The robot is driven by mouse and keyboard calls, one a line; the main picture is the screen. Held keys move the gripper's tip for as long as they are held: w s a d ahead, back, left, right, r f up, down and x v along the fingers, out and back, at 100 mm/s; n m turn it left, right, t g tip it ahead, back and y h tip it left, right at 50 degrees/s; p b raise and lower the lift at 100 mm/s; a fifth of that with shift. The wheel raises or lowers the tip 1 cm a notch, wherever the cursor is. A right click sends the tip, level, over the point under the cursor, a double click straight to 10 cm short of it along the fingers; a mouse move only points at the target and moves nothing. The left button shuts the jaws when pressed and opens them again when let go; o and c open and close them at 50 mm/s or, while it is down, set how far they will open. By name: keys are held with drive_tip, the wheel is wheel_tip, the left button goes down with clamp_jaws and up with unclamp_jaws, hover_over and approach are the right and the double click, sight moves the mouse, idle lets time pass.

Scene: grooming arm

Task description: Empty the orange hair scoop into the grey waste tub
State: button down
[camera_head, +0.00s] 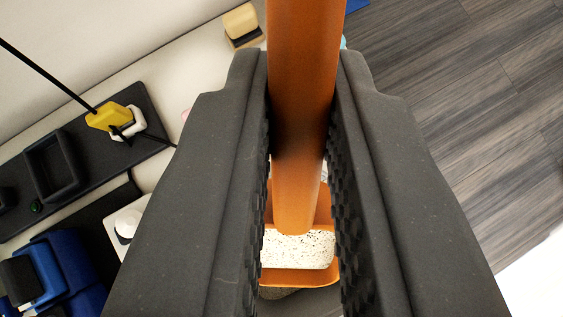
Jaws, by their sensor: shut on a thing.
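My gripper (300,160) is shut on the handle of the orange hair scoop (303,60). The handle runs from the top edge of the picture down between the two dark jaws. The scoop's pan shows between the jaws lower down, with a pale, dark-speckled surface (298,250) in it; I cannot tell whether that is hair or something else. A dark grey shape (283,293) shows just below the pan's edge, too little of it to tell what it is. I cannot make out the grey waste tub for certain.
A pale surface at left bears a black tray (85,150) with a yellow and white item (115,118). A blue and black object (50,275) stands at lower left, and a wooden block (242,24) at the top. Grey plank floor (470,110) lies at right.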

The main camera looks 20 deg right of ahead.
drive_tip(key=shift+s+a+t+b, duration=0.2)
drive_tip(key=shift+s+t+b, duration=0.15)
drive_tip(key=shift+b, duration=0.8)
drive_tip(key=shift+s+a+r+t+h+b, duration=0.1)
drive_tip(key=shift+r+t+h+b, duration=0.2)
drive_tip(key=shift+b, duration=0.2)
drive_tip(key=shift+p, duration=0.4)
drive_tip(key=p, duration=0.1)
drive_tip(key=w+g+p, duration=0.1)
drive_tip(key=p, duration=0.1)
drive_tip(key=shift+w+d+f+g+y, duration=0.15)
drive_tip(key=shift+d+g+y, duration=0.15)
drive_tip(key=shift+y, duration=0.1)
drive_tip(key=w+f+g+y+p, duration=0.1)
drive_tip(key=p, duration=0.2)
drive_tip(key=shift+d+g, duration=0.25)
drive_tip(key=shift+d, duration=0.1)
drive_tip(key=shift+w+d+f+g+p, duration=0.2)
drive_tip(key=shift+w+f+g+p, duration=0.15)
drive_tip(key=shift+f+g+p, duration=0.2)
drive_tip(key=shift+y, duration=0.3)
drive_tip(key=f+g+p, duration=0.1)
drive_tip(key=w+f+g+y+p, duration=0.1)
drive_tip(key=p, duration=0.1)
drive_tip(key=w+d+f+g+y+p, duration=0.1)
drive_tip(key=p, duration=0.1)
drive_tip(key=shift+d+f+g, duration=0.1)
drive_tip(key=shift+f+g, duration=0.25)
